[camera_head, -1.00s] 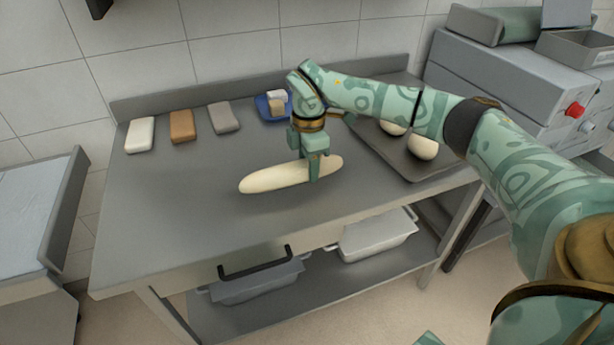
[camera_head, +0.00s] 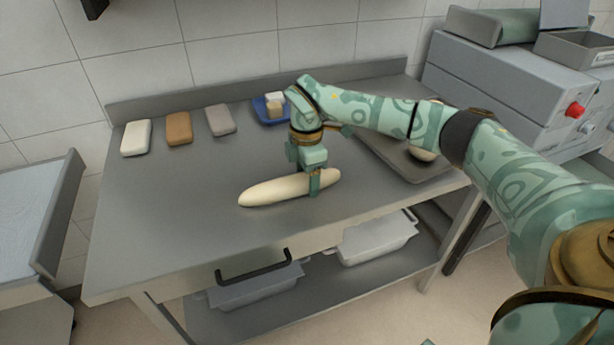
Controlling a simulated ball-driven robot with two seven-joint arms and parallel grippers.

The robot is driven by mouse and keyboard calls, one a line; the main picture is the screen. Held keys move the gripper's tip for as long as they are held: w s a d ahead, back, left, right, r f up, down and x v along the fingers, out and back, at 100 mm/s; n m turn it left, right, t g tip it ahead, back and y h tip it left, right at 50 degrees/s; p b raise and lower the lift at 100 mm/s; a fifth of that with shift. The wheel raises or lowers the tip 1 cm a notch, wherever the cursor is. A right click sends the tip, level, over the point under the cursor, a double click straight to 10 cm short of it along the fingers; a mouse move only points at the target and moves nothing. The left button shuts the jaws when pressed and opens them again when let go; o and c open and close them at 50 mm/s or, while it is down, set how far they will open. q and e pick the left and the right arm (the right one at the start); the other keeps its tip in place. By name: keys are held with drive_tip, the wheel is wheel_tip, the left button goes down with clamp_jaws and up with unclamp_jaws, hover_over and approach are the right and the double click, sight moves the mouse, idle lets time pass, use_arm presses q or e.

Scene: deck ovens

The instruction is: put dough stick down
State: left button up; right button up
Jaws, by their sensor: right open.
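The pale dough stick (camera_head: 268,191) lies lengthwise on the grey steel table (camera_head: 180,221), its right end slightly farther back. My right gripper (camera_head: 313,182) is over the right part of the stick, pointing down. It is open, with one finger in front of the stick; the other finger is hidden behind. The stick appears to rest on the tabletop. My left gripper is not in view.
White, brown and grey blocks (camera_head: 178,128) stand along the back left. A blue tray (camera_head: 262,112) with small blocks is behind my gripper. A dark tray (camera_head: 431,169) with dough balls lies right, partly behind my arm. The front left tabletop is clear.

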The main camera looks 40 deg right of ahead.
wheel_tip(320, 180, up, 12)
drive_tip(key=p, duration=0.3)
drive_tip(key=shift+f, duration=0.15)
